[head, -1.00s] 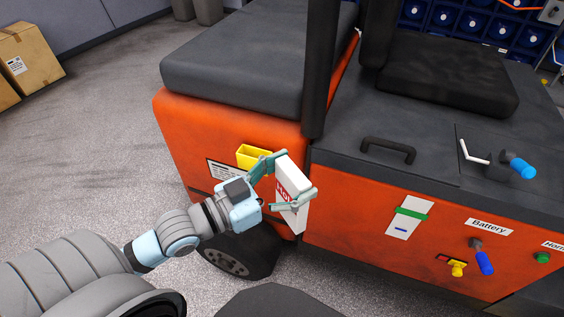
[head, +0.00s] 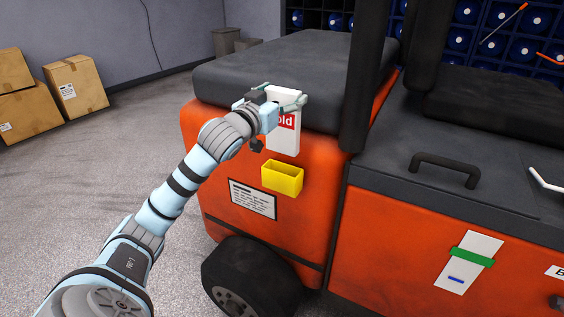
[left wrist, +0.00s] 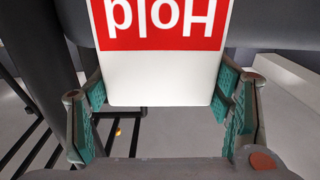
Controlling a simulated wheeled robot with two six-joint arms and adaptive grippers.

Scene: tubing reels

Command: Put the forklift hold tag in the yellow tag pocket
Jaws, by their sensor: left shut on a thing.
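The forklift hold tag (head: 284,138) is a white card with a red band reading "Hold". My left gripper (head: 281,100) is shut on its upper part, and the tag hangs upright below the fingers. The yellow tag pocket (head: 282,177) is an open-topped box on the orange forklift side. In the head view the tag's lower edge appears just above the pocket's opening; the gap in depth is hard to judge. In the left wrist view the tag (left wrist: 160,75) shows upside down between the green-padded fingers (left wrist: 165,110). My right gripper is not in view.
The forklift's dark seat deck (head: 300,70) lies behind the gripper, and a black post (head: 370,70) stands to the right. A printed label (head: 252,198) is below left of the pocket. Cardboard boxes (head: 75,88) stand at far left. The floor between is clear.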

